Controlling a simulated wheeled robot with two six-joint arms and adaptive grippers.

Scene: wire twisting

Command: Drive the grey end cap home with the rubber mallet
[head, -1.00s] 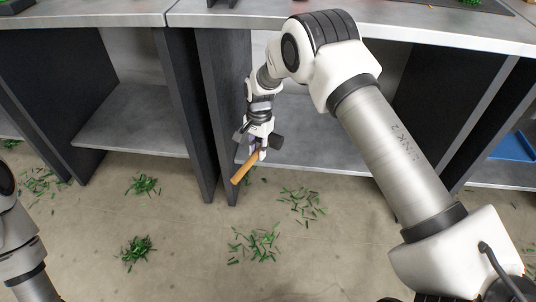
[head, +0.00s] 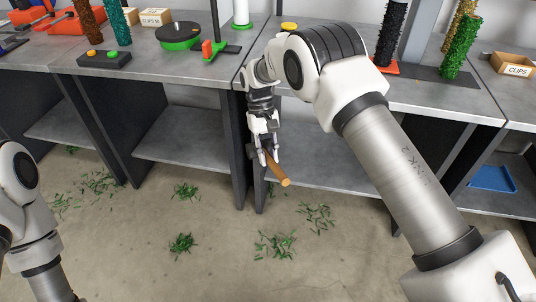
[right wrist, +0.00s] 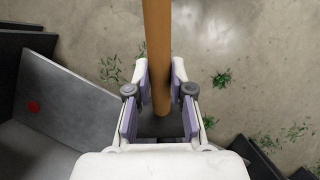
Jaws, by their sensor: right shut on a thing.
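The mallet's wooden handle (head: 280,174) shows in the head view, sticking out down and to the right of my right gripper (head: 268,157). My right gripper is shut on the mallet, in front of the bench's lower shelf and below the worktop. In the right wrist view the handle (right wrist: 158,55) runs from the top edge down between the fingers (right wrist: 160,95), with a dark block, likely the mallet head (right wrist: 160,125), behind them. I cannot make out the grey end cap. My left gripper is out of view; only its arm shows at the left.
The worktop (head: 215,75) holds a green-based black disc (head: 180,36), a red-and-green stand (head: 215,50), a button box (head: 104,58) and bristly columns (head: 461,45). A blue tray (head: 492,178) lies on the right lower shelf. Green clippings (head: 275,245) litter the open floor.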

